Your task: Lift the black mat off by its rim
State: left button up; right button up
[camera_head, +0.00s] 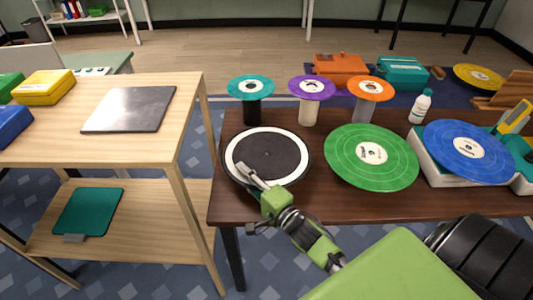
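A round black mat (268,146) with a broad white ring lies flat at the left end of the dark brown table (316,200). A dark edge shows all around the ring; I cannot tell whether it belongs to the mat or to a disc under it. My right gripper (247,172) reaches in from the lower right, with its pale fingers over the mat's front-left part, near the rim. The fingers point to the left and cover some of the white ring. I cannot tell their gap or whether they touch the rim. My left gripper is not in view.
A green record (343,165) lies right of the mat; a blue record (460,139) sits on a pale player further right. Teal (237,87), purple (300,85) and orange (359,88) discs stand on posts behind. A white bottle (420,107) stands at the back. A gap separates the light wooden table (185,100) at left.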

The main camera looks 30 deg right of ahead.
grip_shut()
jog(key=shift+r, duration=0.15)
